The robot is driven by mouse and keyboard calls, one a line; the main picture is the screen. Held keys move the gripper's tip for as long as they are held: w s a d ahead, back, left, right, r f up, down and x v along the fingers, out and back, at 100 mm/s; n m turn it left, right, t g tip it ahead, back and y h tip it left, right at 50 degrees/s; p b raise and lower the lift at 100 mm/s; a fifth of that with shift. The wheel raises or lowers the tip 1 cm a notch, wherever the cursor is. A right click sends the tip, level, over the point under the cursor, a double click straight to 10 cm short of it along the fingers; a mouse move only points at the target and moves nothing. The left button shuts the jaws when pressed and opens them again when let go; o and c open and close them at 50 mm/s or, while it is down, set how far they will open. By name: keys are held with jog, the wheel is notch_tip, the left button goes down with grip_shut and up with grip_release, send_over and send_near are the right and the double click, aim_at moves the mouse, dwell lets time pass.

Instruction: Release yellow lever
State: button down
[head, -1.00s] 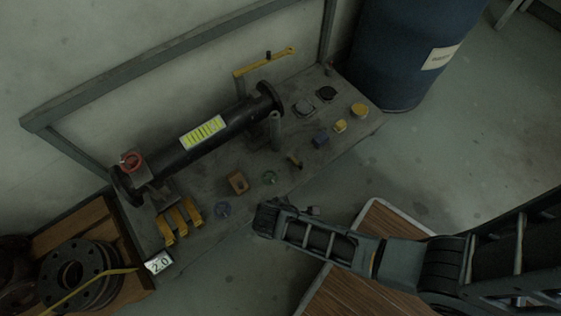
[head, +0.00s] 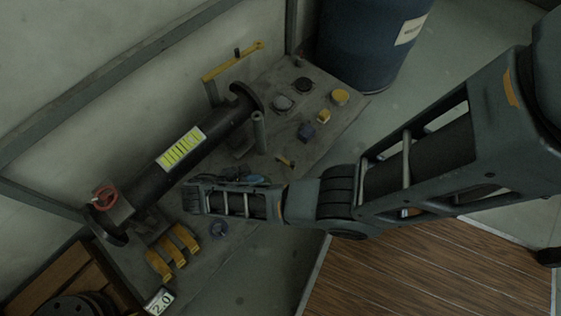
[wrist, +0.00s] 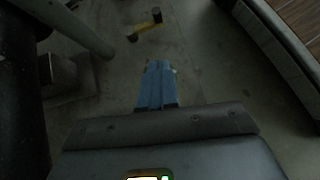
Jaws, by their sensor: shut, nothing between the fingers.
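A long yellow lever (head: 233,61) with a small dark knob stands on a post at the back of the bench, by the wall. A small yellow handle (head: 285,161) with dark ends sits on the bench; a similar yellow handle (wrist: 146,27) shows ahead of my fingers in the wrist view. My gripper (head: 254,180) is low over the bench, left of the small handle and well apart from the long lever. In the wrist view its blue fingers (wrist: 158,66) are shut together and empty. My arm hides part of the bench.
A black pipe (head: 205,148) with a yellow label runs along the bench, with a red part (head: 106,196) at its left end. A grey post (head: 259,132) stands beside it. Yellow blocks (head: 173,252) lie front left. A blue barrel (head: 365,45) stands behind right.

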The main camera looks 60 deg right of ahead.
jog(key=b, duration=0.4)
send_near(291, 166)
notch_tip(291, 166, down, 4)
jog(key=shift+w+a+r, duration=0.1)
jog(key=d, duration=0.1)
jog(key=s+d, duration=0.1)
jog(key=d, duration=0.1)
jog(key=shift+s+b, duration=0.2)
jog(key=shift+b, duration=0.1)
jog(key=shift+s+d, duration=0.25)
jog(key=shift+d, duration=0.35)
